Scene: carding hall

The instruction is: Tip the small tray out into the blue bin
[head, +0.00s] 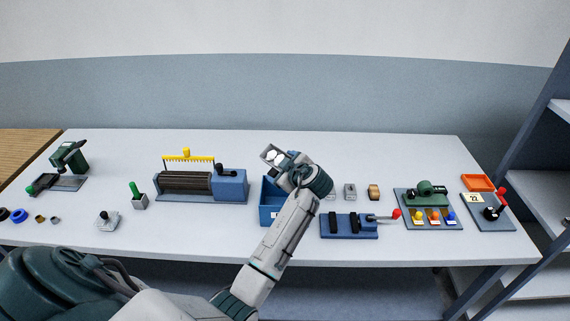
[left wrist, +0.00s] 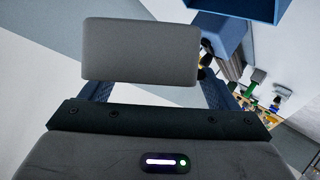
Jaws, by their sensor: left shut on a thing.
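My left gripper (head: 287,160) is shut on the small tray (head: 269,151), a grey piece held tilted above the back of the blue bin. Pale spots show on the tray's face, but I cannot tell whether they are contents. In the left wrist view the tray (left wrist: 140,52) shows as a plain grey plate between the fingers. The blue bin (head: 268,214) stands on the table below the gripper. My arm hides its right side, and its inside is mostly hidden. My right gripper is not in view.
A blue roller machine (head: 230,187) with a yellow comb (head: 187,156) stands left of the bin. A blue fixture with a red-knobbed lever (head: 349,229) stands close to its right. A green device (head: 427,189) and an orange tray (head: 478,183) are farther right. The table's back strip is clear.

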